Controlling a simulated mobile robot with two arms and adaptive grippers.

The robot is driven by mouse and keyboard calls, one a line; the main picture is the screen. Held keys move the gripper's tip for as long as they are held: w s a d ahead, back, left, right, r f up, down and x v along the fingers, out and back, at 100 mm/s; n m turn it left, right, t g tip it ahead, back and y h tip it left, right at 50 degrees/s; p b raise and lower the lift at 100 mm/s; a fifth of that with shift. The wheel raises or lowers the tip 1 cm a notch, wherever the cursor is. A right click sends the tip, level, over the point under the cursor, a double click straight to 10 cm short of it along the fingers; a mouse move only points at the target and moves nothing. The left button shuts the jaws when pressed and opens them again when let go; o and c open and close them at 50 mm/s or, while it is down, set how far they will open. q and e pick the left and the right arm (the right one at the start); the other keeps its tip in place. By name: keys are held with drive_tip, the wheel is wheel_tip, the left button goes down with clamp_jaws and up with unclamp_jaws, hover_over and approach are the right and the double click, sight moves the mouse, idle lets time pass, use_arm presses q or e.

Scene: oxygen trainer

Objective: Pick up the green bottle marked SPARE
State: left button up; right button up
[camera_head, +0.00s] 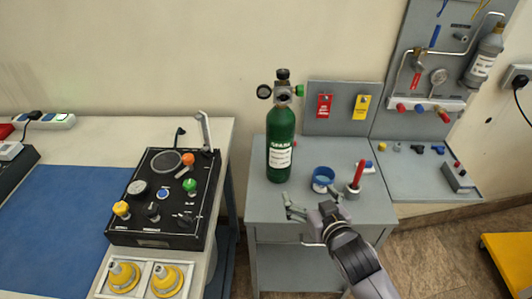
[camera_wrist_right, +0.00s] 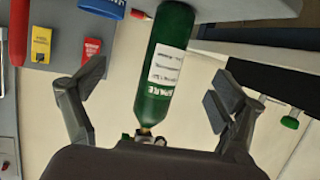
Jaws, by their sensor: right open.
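The green bottle (camera_head: 281,148) stands upright on the grey cabinet, with a white label reading SPARE and a black-and-grey valve with a gauge on top. In the right wrist view the bottle (camera_wrist_right: 165,72) appears inverted, its valve partly hidden at the bottom behind my gripper body. My right gripper (camera_head: 298,211) is open at the cabinet's front, in front of the bottle's lower part. In the wrist view its fingers (camera_wrist_right: 157,88) are spread on either side of the bottle in the picture, with visible gaps. Contact does not show. My left gripper is out of view.
On the grey cabinet (camera_head: 258,215), a blue cup-like ring (camera_head: 323,179) and a holder with a red stick (camera_head: 358,174) stand right of the bottle. A panel with red and yellow tags (camera_head: 362,107) rises behind. A black control box (camera_head: 166,198) sits on the left table.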

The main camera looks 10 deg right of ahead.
sight(287, 126)
wheel_tip(287, 126, up, 12)
drive_tip(key=w+a+f+t+y, duration=0.1)
drive_tip(key=w+t, duration=0.1)
drive_tip(key=t, duration=0.2)
drive_tip(key=w, duration=0.3)
drive_tip(key=w+p, duration=0.1)
drive_tip(key=w, duration=0.3)
drive_tip(key=w+p, duration=0.1)
drive_tip(key=w, duration=0.3)
drive_tip(key=shift+a+r, duration=0.2)
drive_tip(key=shift+a, duration=0.2)
drive_tip(key=w, duration=0.1)
drive_tip(key=w+p, duration=0.1)
drive_tip(key=w, duration=0.3)
drive_tip(key=shift+a+p, duration=0.3)
drive_tip(key=shift+w+f, duration=0.15)
drive_tip(key=shift+w, duration=0.3)
drive_tip(key=shift+c, duration=0.3)
drive_tip(key=c, duration=2)
drive_tip(key=shift+r, duration=0.5)
drive_tip(key=shift+w, duration=0.1)
